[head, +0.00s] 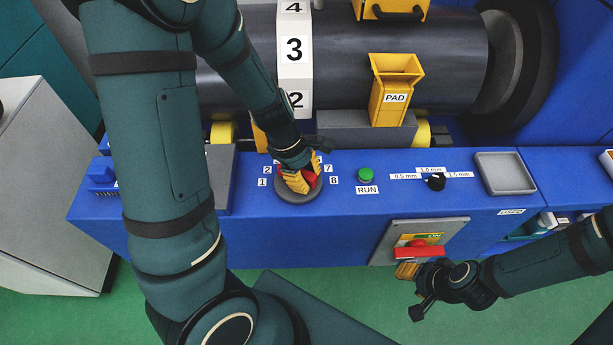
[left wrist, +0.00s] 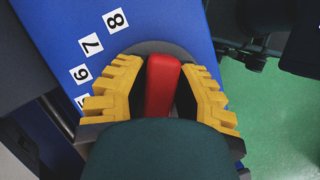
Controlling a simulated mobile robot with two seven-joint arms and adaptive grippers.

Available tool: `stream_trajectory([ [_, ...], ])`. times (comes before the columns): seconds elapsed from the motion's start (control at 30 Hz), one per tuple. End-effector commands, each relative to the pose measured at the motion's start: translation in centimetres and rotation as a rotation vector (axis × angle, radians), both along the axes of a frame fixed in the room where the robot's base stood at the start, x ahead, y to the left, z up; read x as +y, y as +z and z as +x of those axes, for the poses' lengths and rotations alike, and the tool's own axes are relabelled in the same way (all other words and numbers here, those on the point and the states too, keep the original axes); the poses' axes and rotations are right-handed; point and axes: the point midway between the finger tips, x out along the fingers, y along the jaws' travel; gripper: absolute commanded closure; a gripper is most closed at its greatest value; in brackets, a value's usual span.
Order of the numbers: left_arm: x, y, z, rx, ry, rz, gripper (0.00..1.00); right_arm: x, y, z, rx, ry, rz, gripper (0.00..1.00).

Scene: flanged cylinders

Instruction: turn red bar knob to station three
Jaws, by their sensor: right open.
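The red bar knob (head: 312,180) sits on a round grey base (head: 297,196) on the blue console. In the left wrist view the red bar (left wrist: 162,85) runs between the yellow-padded fingers of my left gripper (left wrist: 163,66), one close along each side. My left gripper (head: 299,180) reaches down over the knob and hides much of it. Labels 1 and 2 show left of the knob, 7 and 8 right; label three is hidden. In the left wrist view 6, 7 and 8 (left wrist: 116,20) show. My right gripper (head: 413,290) is open, below the red-handled switch.
A green RUN button (head: 366,174) and a small black knob (head: 436,182) lie right of the red knob. A red-handled switch panel (head: 418,241) is on the console front. A grey tray (head: 505,173) is further right. A dark roller (head: 240,75) with a yellow PAD holder (head: 395,88) stands behind.

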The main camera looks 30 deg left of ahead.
Motion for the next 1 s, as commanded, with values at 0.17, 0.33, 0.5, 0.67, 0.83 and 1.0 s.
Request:
stream_trajectory([
  [0.17, 0.0, 0.1, -0.1, 0.003, -0.043, 0.002, 1.00, 0.0, 0.4, 0.0, 0.001, 0.000, 0.000, 0.53],
  [0.33, 0.0, 0.1, -0.4, 0.005, -0.145, 0.001, 1.00, 0.0, 1.1, -0.2, 0.004, 0.000, 0.001, 0.53],
  [0.5, 0.0, 0.1, -0.7, 0.006, -0.257, 0.000, 1.00, 0.0, 1.9, -0.3, 0.007, 0.002, 0.001, 0.53],
  [0.67, 0.1, 0.1, -1.1, 0.007, -0.392, -0.002, 1.00, 0.0, 2.7, -0.2, 0.007, -0.001, 0.001, 0.53],
  [0.83, 0.1, -0.1, -1.2, 0.005, -0.426, -0.002, 1.00, 0.0, 2.6, -0.2, 0.006, -0.001, 0.001, 0.53],
  [1.0, 0.1, -0.1, -1.1, 0.004, -0.422, -0.001, 1.00, 0.0, 2.6, -0.2, 0.006, -0.001, 0.001, 0.53],
])
